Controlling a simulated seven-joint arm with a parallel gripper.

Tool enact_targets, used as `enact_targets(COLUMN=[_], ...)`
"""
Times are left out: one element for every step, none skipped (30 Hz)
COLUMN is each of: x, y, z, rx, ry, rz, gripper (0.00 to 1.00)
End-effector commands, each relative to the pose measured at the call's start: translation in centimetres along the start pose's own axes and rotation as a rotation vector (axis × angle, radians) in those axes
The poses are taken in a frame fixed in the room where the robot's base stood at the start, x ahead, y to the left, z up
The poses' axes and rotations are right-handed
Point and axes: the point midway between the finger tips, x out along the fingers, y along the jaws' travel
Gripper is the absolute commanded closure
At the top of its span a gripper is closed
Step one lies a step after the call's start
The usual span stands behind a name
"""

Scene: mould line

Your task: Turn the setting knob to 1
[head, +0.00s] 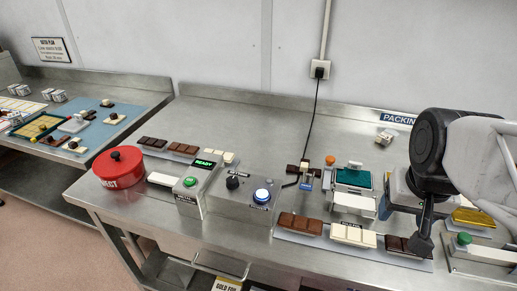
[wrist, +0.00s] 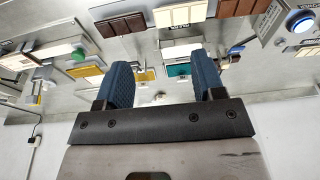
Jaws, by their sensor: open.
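The setting knob (head: 233,182) is a small black knob on top of a grey metal control box (head: 236,207) near the middle of the head view. Its pointer and scale are too small to read. The knob does not show in the wrist view. My gripper (head: 422,243) is well to the right of the box, over the bench. In the wrist view, my gripper (wrist: 164,78) is open, its blue pads apart with nothing held between them.
Chocolate bars (head: 300,224) lie on a tray just right of the box. A black cable (head: 311,125) hangs behind.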

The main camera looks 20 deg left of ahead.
Motion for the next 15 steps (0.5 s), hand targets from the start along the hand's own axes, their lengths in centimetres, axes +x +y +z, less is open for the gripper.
enact_targets(x=[0.1, 0.2, 0.3, 0.4, 0.4, 0.6, 0.7, 0.8, 0.9, 1.1, 1.2, 1.4, 1.5, 1.7, 1.8], y=[-1.0, -1.6, -2.3, -3.0, -3.5, -4.4, -5.0, -5.6, -6.5, -7.2, -7.9, -8.8, -9.6, -10.3, -11.3], z=[-1.0, -1.5, -2.2, -2.8, -3.2, -3.9, -4.4, -4.8, -5.4, -5.9, -6.3, -6.9, -7.3, -7.7, -8.2], rx=[-0.010, -0.015, -0.019, -0.023, -0.026, -0.032, -0.035, -0.038, -0.044, -0.047, -0.050, -0.055, -0.060, -0.063, -0.068], ry=[-0.008, -0.014, -0.019, -0.023, -0.027, -0.033, -0.037, -0.041, -0.048, -0.051, -0.056, -0.061, -0.066, -0.071, -0.076], rz=[-0.006, -0.009, -0.013, -0.015, -0.018, -0.022, -0.024, -0.027, -0.030, -0.032, -0.034, -0.036, -0.038, -0.040, -0.042], gripper=[0.37, 0.37, 0.37, 0.37, 0.37, 0.37, 0.37, 0.37, 0.37, 0.37, 0.37, 0.37, 0.37, 0.37, 0.37])
